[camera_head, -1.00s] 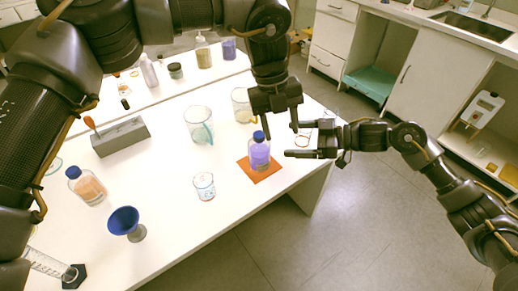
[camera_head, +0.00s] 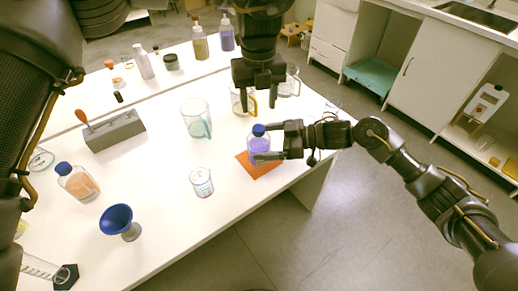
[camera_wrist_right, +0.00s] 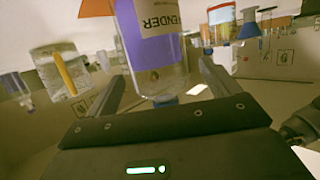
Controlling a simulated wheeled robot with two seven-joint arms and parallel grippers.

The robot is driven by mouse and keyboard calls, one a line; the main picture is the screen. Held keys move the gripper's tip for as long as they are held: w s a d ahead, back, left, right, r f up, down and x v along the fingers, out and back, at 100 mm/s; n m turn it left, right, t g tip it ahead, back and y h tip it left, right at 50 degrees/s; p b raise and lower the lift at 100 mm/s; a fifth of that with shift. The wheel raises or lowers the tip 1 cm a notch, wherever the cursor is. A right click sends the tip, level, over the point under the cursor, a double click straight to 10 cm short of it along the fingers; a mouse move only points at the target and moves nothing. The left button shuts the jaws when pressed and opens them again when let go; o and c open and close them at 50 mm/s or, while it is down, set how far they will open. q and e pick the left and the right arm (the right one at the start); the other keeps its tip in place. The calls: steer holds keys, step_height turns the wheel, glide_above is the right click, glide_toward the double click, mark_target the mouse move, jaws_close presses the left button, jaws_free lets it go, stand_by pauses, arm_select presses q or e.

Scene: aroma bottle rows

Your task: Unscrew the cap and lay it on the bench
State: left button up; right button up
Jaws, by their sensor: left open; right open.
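The bottle with a purple label (camera_head: 258,148) stands upright on an orange mat (camera_head: 270,171) near the bench's right end. Its blue cap (camera_head: 259,130) is on its neck. My right gripper (camera_head: 264,142) is open around the bottle from the right. In the right wrist view, which is upside down, the bottle (camera_wrist_right: 150,50) is between the open fingers, and the blue cap (camera_wrist_right: 165,101) is partly hidden behind the gripper body. My left gripper (camera_head: 260,107) is open and empty, fingers pointing down, above the cap.
A clear jug (camera_head: 194,120) and a small beaker (camera_head: 201,184) stand left of the bottle. A blue funnel (camera_head: 116,218), a bottle of orange liquid (camera_head: 78,183) and a grey block (camera_head: 113,132) are further left. Bare white bench (camera_head: 160,165) lies between them.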

arm_select(q)
steer(key=shift+w, duration=0.1)
arm_select(e)
steer(key=shift+x, duration=1.25)
steer(key=shift+c, duration=0.5)
